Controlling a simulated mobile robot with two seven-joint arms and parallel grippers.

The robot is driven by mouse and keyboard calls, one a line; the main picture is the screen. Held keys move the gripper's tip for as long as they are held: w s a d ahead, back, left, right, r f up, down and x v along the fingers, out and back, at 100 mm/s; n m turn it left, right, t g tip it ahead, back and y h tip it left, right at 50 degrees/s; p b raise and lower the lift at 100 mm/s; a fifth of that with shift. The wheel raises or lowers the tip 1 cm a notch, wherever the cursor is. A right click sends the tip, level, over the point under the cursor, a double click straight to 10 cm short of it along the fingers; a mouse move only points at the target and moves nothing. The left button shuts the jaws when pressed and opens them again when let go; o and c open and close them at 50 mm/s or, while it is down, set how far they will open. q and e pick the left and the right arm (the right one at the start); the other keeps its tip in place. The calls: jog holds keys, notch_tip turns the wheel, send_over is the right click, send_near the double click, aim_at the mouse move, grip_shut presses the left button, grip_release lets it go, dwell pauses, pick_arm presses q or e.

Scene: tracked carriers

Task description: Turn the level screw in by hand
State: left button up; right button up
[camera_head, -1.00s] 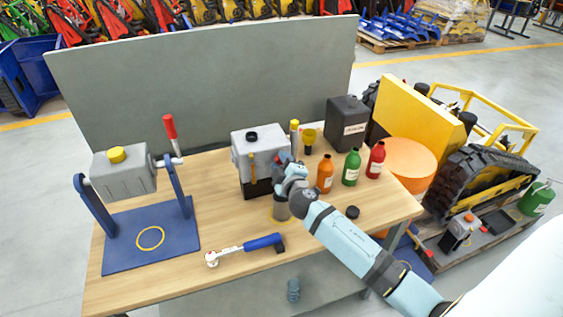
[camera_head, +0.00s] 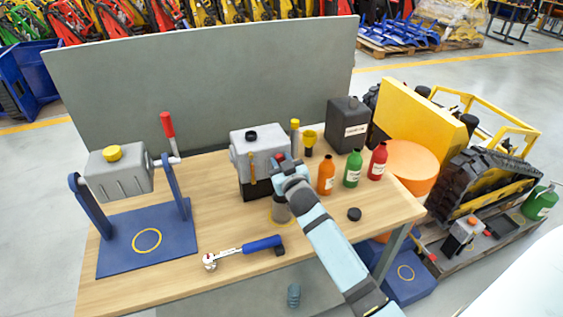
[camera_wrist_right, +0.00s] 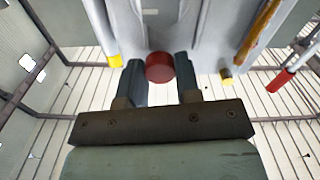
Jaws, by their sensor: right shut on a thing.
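The grey gear housing (camera_head: 243,152) stands on a black block at the middle of the bench. The level screw (camera_wrist_right: 159,67) is a round red head in the right wrist view, on the housing's face. A bit of its red shows at my right gripper (camera_head: 281,161) in the head view. In the wrist view the right gripper (camera_wrist_right: 159,75) has a dark finger on each side of the red head and is shut on it. The screw's thread is hidden. My left gripper is out of view.
A blue stand (camera_head: 120,258) holds another grey housing (camera_head: 120,182) at left. A blue-handled wrench (camera_head: 262,244) lies at the front. Orange (camera_head: 326,176), green (camera_head: 352,169) and red (camera_head: 377,163) bottles stand right of my gripper, with a black cap (camera_head: 354,214) nearby.

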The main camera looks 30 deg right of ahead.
jog(key=m+p, duration=0.1)
jog(key=m, duration=0.4)
jog(key=shift+r+m+p, duration=0.15)
jog(key=shift+m+p, duration=0.15)
jog(key=shift+p, duration=0.05)
jog(key=m+p, duration=0.1)
jog(key=m, duration=0.2)
jog(key=shift+a+m, duration=0.2)
jog(key=shift+m, duration=0.3)
